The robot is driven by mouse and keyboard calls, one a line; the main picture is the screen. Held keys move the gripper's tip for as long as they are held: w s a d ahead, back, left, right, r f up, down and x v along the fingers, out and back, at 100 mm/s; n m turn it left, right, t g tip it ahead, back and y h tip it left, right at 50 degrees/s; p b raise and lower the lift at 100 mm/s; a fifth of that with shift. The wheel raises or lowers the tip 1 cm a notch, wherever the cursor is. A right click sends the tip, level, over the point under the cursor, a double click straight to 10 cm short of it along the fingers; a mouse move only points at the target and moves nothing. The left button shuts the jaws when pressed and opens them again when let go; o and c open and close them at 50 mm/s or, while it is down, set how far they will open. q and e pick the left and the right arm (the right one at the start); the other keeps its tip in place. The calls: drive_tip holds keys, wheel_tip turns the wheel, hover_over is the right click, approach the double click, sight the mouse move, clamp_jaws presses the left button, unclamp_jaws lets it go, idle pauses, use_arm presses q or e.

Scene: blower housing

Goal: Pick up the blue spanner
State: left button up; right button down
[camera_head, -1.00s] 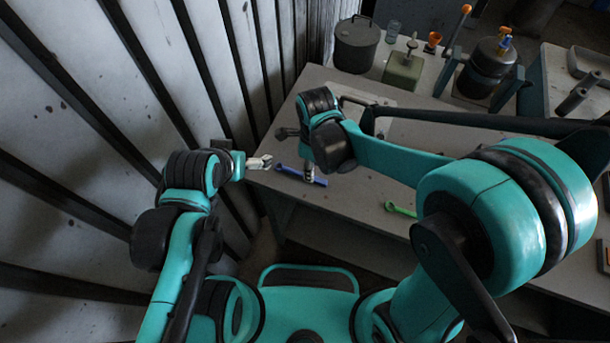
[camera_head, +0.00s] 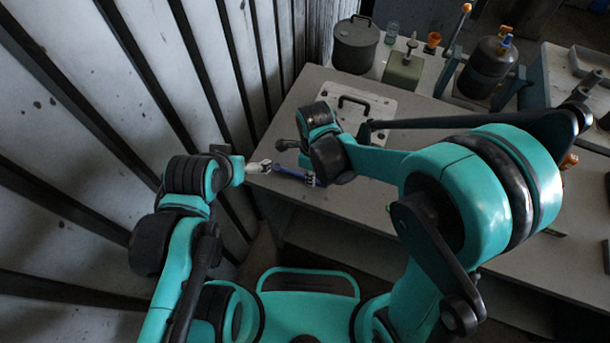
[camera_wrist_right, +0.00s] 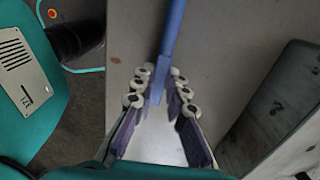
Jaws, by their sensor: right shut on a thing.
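The blue spanner (camera_head: 290,173) shows in the head view near the left end of the grey workbench. My right gripper (camera_head: 312,181) is shut on its right-hand part. In the right wrist view the blue shaft (camera_wrist_right: 172,35) runs up and away from between the fingers of the right gripper (camera_wrist_right: 155,85). The spanner looks raised off the bench, though the gap is hard to judge. My left gripper (camera_head: 260,167) is at the spanner's left end. I cannot tell whether it touches the spanner or how its fingers stand.
A pale plate with a black handle (camera_head: 352,106) lies on the workbench (camera_head: 350,222) behind my right arm. A dark pot (camera_head: 356,45), a green can (camera_head: 403,70) and a dark tank (camera_head: 487,68) stand at the back. A corrugated wall (camera_head: 90,130) is close on the left.

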wheel_tip(320, 180, up, 5)
drive_tip(key=shift+d+f+p, duration=0.1)
drive_tip(key=shift+p, duration=0.95)
drive_tip(key=d+r+p, duration=0.1)
drive_tip(key=d+r, duration=0.2)
drive_tip(key=d, duration=0.2)
drive_tip(key=w+d+r+p, duration=0.1)
drive_tip(key=d+r, duration=0.2)
drive_tip(key=d, duration=0.3)
drive_tip(key=shift+d+p, duration=0.2)
drive_tip(key=shift+p, duration=0.1)
drive_tip(key=shift+w+r, duration=0.1)
